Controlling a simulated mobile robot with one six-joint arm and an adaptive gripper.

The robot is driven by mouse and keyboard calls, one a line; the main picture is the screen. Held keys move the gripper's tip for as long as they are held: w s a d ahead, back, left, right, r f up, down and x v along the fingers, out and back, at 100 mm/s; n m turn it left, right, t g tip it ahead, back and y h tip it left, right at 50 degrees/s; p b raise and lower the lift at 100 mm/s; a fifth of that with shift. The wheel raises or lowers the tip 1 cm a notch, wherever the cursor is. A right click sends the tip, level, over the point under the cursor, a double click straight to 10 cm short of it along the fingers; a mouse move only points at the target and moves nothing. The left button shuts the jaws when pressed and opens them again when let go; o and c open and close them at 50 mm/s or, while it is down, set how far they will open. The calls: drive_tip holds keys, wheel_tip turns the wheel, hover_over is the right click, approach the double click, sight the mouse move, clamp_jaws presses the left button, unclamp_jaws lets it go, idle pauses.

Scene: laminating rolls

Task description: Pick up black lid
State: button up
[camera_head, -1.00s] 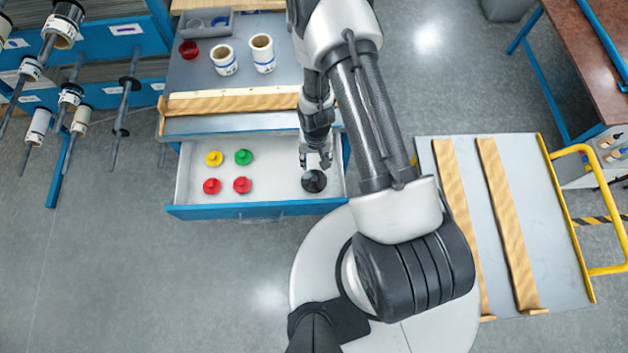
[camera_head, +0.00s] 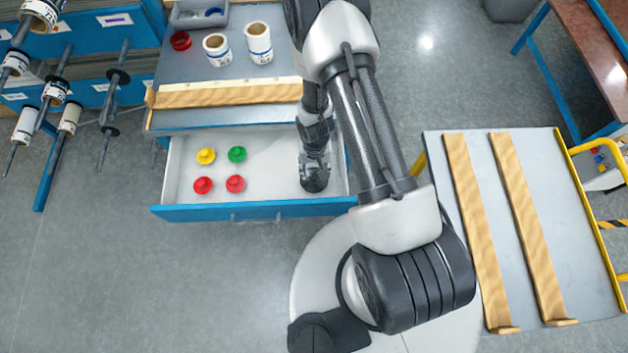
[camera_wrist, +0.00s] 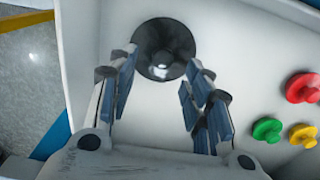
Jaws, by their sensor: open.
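The black lid (camera_wrist: 164,50) lies on the floor of the open drawer (camera_head: 262,196), near its right end. In the wrist view it is round and dark with a raised middle knob. My gripper (camera_wrist: 162,78) is open and empty; its two fingers point at the lid, one on either side of its near edge. I cannot tell whether they touch it. In the head view my gripper (camera_head: 314,180) is down in the drawer and hides most of the lid.
A yellow lid (camera_head: 206,156), a green lid (camera_head: 237,154) and two red lids (camera_head: 203,185) lie in the drawer's left part. Drawer walls stand close to my gripper. Two rolls (camera_head: 258,43) stand on the worktop behind. A cart with wooden rails (camera_head: 525,220) is at the right.

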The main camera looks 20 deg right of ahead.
sight(314, 176)
wheel_tip(314, 176, down, 4)
drive_tip(key=b, duration=0.3)
drive_tip(key=shift+a+f+b, duration=0.1)
drive_tip(key=shift+f+b, duration=0.05)
drive_tip(key=shift+b, duration=0.15)
drive_tip(key=shift+c, duration=0.6)
clamp_jaws()
